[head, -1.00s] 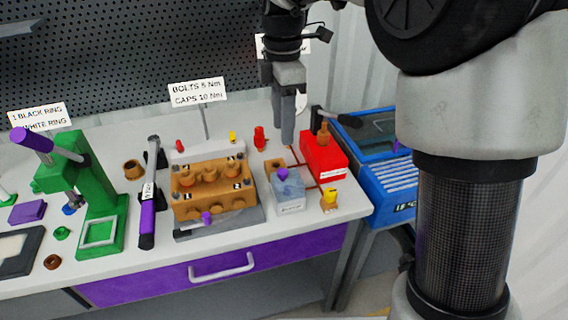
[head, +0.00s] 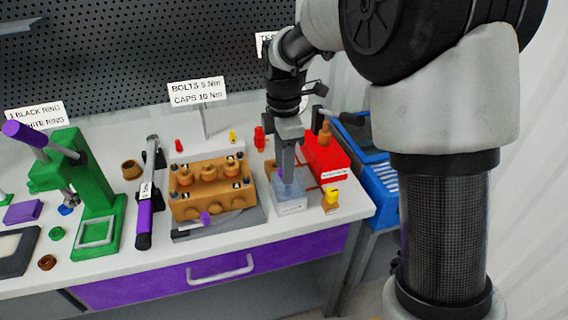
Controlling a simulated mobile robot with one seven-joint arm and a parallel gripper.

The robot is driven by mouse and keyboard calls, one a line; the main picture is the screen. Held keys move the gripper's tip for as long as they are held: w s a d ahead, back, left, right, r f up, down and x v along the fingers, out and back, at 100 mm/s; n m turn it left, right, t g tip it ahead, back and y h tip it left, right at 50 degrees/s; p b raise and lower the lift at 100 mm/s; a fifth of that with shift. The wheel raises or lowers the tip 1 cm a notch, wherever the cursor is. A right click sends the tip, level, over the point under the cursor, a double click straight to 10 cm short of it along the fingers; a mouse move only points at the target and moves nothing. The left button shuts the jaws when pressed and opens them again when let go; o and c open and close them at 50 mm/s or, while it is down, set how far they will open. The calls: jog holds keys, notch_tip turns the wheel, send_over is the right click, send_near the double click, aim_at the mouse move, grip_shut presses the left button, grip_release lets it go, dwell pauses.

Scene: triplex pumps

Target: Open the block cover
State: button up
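A small pale blue-grey block (head: 291,206) stands on the bench right of the brown pump block (head: 212,190). It has a purple knob (head: 280,173) on top, now partly hidden by my fingers. I cannot tell for sure which part is the block cover. My gripper (head: 287,182) points straight down over the pale block, with its fingertips at about the height of its top. The fingers overlap in this view, so I cannot see whether they are open or hold the knob.
A red block (head: 325,155) stands close behind and right of my gripper. A small yellow-topped brown piece (head: 331,201) stands right of the pale block. A blue case (head: 378,165) is at the right, a green press (head: 97,205) at the left.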

grip_shut()
jog(key=shift+w+d+r+g+y+p, duration=0.15)
jog(key=shift+d+r+y+p, duration=0.2)
jog(key=shift+d+y, duration=0.25)
jog(key=shift+w+d+r+g+y+p, duration=0.15)
jog(key=shift+d+r+y+p, duration=0.05)
jog(key=shift+d+y+p, duration=0.35)
jog(key=shift+w+d+r+g+y, duration=0.1)
jog(key=shift+w+d+g+y, duration=0.15)
jog(key=shift+d+y, duration=0.55)
jog(key=shift+w+d+r+g+y, duration=0.1)
jog(key=shift+w+d+g+y, duration=0.15)
jog(key=shift+d+y, duration=0.5)
jog(key=shift+a, duration=0.15)
